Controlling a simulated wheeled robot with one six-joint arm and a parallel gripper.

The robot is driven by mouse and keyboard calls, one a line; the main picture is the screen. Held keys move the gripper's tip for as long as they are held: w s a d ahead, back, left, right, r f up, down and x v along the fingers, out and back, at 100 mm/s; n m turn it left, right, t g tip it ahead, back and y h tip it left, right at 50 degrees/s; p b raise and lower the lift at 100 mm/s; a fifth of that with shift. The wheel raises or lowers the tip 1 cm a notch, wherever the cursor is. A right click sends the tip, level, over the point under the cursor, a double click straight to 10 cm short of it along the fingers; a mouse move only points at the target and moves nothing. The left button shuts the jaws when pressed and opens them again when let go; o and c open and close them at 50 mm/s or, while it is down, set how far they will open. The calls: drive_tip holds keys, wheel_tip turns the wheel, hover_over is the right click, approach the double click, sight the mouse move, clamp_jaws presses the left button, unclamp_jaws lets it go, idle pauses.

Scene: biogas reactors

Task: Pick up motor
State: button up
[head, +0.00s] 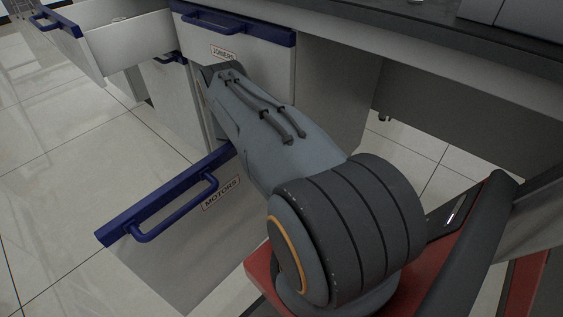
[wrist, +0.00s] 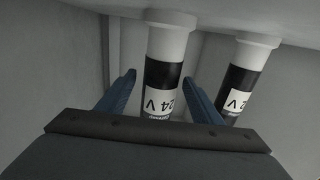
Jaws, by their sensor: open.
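In the wrist view, two motors stand side by side inside a drawer. Each is a white cylinder with a black band and a "24 V" label. The nearer-centre motor (wrist: 165,70) lies between the fingers of my gripper (wrist: 160,85), which is open with a blue finger on either side of it. The other motor (wrist: 240,78) is to the right, outside the right finger. In the head view, the drawer labelled MOTORS (head: 185,250) is pulled out, and my arm reaches down behind its front. My gripper and the motors are hidden there.
Pale drawer walls (wrist: 55,60) close in around the gripper. Above, the JOINERS drawer (head: 235,45) sits under the dark worktop (head: 480,40). Another drawer (head: 120,45) stands open at upper left. Tiled floor (head: 50,200) is clear at left.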

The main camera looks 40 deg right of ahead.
drive_tip(key=c, duration=1.5)
clamp_jaws()
drive_tip(key=shift+r, duration=0.1)
